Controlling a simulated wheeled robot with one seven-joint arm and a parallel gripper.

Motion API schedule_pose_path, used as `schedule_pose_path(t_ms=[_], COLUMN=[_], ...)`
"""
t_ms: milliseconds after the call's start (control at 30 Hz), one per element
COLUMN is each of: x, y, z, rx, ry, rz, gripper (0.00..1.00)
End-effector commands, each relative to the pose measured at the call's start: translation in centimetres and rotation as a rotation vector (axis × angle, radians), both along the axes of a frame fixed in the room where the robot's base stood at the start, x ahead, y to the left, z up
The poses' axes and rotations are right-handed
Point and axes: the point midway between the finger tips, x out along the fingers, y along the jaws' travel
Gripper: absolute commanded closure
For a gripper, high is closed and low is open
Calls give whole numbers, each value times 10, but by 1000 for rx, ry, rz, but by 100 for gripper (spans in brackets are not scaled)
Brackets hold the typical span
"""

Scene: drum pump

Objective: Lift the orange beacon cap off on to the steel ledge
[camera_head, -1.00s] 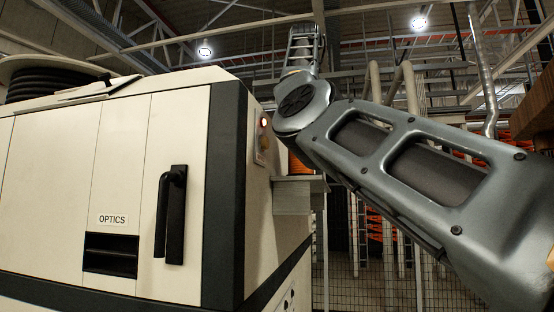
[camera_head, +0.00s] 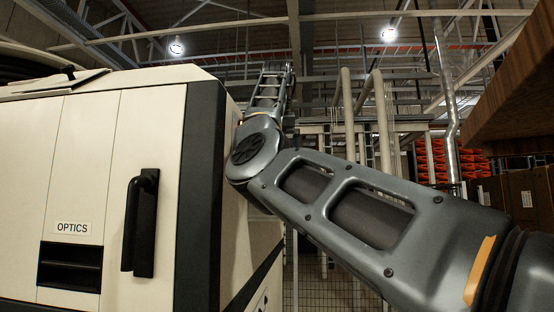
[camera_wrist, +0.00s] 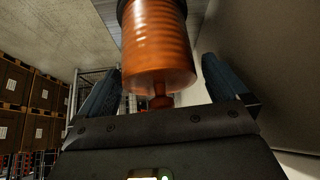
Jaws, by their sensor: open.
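The orange beacon cap (camera_wrist: 158,45) shows large in the wrist view, a ribbed cylinder with a dark band at its upper end in the picture. A small orange knob (camera_wrist: 161,101) points toward my gripper. My gripper (camera_wrist: 160,66) is open, with one dark finger on each side of the cap's knob end. A gap shows between each finger and the cap, and I see no contact. In the head view my arm covers the place of the cap and the steel ledge. I cannot make out the ledge for certain in the wrist view.
A cream cabinet marked OPTICS (camera_head: 80,215) with a black handle (camera_head: 141,223) stands left of my arm. A pale wall (camera_wrist: 265,65) is close on the right in the wrist view. Stacked boxes (camera_wrist: 28,105) stand farther off at left. A brown overhang (camera_head: 515,90) is at right.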

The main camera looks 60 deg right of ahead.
Motion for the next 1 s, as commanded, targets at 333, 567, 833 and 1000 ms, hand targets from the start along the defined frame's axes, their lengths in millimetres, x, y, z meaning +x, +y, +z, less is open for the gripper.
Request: schedule_pose_path(t_ms=[333,567,833,1000], x=[0,0,0,-3], y=[-1,-1,-1,5], z=[-1,-1,0,9], rx=[-1,-1,-1,-3], ry=[0,0,0,-2], rz=[0,-1,-1,1], gripper=[13,35,45,45])
